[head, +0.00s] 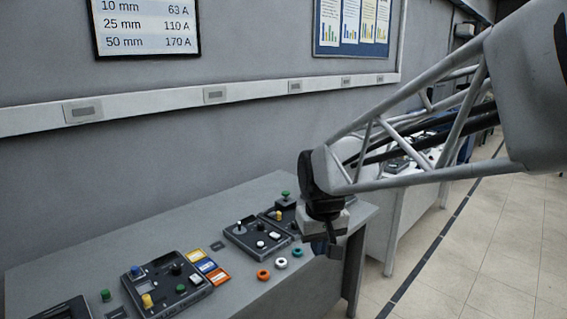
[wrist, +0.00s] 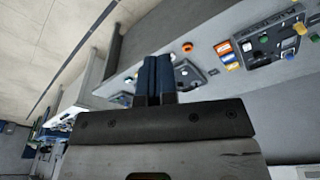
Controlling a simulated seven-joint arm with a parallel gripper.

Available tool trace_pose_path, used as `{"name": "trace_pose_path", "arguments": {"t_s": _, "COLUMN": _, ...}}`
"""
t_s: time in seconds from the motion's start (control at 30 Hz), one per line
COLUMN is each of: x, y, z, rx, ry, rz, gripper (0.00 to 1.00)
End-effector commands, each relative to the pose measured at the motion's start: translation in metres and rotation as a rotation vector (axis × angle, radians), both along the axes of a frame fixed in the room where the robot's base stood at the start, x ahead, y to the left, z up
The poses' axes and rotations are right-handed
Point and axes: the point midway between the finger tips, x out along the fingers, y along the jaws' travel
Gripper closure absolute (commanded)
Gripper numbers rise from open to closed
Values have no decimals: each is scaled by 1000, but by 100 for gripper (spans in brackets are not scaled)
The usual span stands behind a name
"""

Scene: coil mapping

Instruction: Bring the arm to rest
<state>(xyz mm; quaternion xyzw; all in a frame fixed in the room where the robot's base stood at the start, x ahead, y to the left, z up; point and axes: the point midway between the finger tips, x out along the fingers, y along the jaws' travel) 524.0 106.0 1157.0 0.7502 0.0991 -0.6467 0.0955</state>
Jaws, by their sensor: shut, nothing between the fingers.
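My arm reaches in from the upper right of the head view, and my gripper (head: 327,248) hangs at its end, pointing down by the front right corner of the grey bench (head: 215,215). In the wrist view my gripper (wrist: 154,68) shows two dark blue fingers side by side and touching. It is shut and empty. In the head view my wrist hides part of the bench's right end.
A second bench (head: 385,225) stands behind. The tiled floor (head: 490,245) at right is clear.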

Motion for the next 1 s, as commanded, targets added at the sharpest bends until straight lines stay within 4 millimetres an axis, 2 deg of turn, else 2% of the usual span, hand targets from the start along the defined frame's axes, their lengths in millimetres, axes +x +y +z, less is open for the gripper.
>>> {"name": "trace_pose_path", "arguments": {"t_s": 0.1, "x": -28, "y": -21, "z": 4, "rx": 3, "ry": -12, "rz": -41, "gripper": 100}}
{"name": "trace_pose_path", "arguments": {"t_s": 0.3, "x": -74, "y": -51, "z": 7, "rx": 8, "ry": -33, "rz": -105, "gripper": 100}}
{"name": "trace_pose_path", "arguments": {"t_s": 0.7, "x": -165, "y": -95, "z": -5, "rx": 17, "ry": -68, "rz": -234, "gripper": 100}}
{"name": "trace_pose_path", "arguments": {"t_s": 0.9, "x": -197, "y": -106, "z": -14, "rx": 19, "ry": -81, "rz": -278, "gripper": 100}}
{"name": "trace_pose_path", "arguments": {"t_s": 1.0, "x": -205, "y": -109, "z": -17, "rx": 20, "ry": -84, "rz": -290, "gripper": 100}}
